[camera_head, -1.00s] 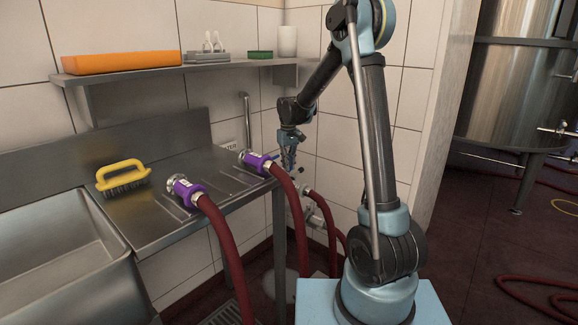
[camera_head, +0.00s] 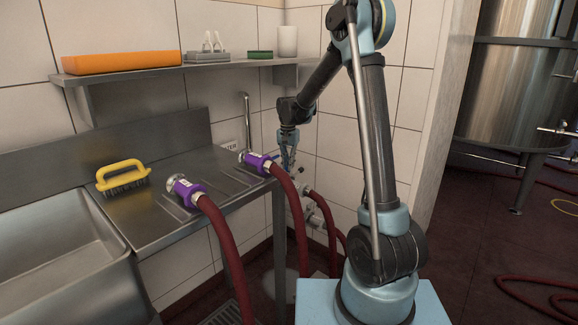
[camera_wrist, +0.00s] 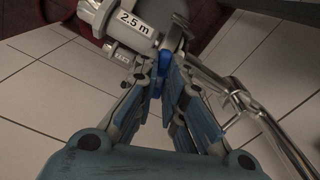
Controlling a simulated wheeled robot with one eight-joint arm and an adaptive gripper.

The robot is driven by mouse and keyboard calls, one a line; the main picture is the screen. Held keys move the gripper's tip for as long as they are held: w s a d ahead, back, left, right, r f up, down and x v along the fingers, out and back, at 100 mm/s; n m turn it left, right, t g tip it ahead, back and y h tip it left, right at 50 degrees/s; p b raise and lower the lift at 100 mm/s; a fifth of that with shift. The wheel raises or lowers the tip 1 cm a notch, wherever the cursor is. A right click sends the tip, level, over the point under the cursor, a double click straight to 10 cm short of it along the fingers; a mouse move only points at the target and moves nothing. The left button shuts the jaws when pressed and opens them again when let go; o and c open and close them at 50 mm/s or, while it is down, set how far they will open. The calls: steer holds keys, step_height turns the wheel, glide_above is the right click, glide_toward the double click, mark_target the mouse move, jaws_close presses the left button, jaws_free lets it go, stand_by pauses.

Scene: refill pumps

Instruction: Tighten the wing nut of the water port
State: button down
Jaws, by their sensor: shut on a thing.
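My gripper (camera_head: 287,158) hangs at the wall beyond the counter's right end. In the wrist view its fingertips (camera_wrist: 163,76) are closed on a small bright blue piece (camera_wrist: 163,63), which looks like a wing of the wing nut. The rest of the nut is hidden by the fingers. A metal coupling (camera_wrist: 121,35) with a "2.5 m" label sits just beyond the fingertips. In the head view the water port is too small and covered to make out clearly.
Two red hoses with purple-collared ends lie on the counter, the nearer collar (camera_head: 186,191) and the farther collar (camera_head: 257,162) close to my gripper. A yellow brush (camera_head: 122,175) lies at left. In the wrist view metal pipes (camera_wrist: 255,112) run close on the right.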

steer(key=shift+m, duration=0.9)
steer(key=c, duration=1.7)
jaws_free()
steer(key=shift+r, duration=0.1)
step_height(320, 180, up, 12)
steer(key=shift+f, duration=0.15)
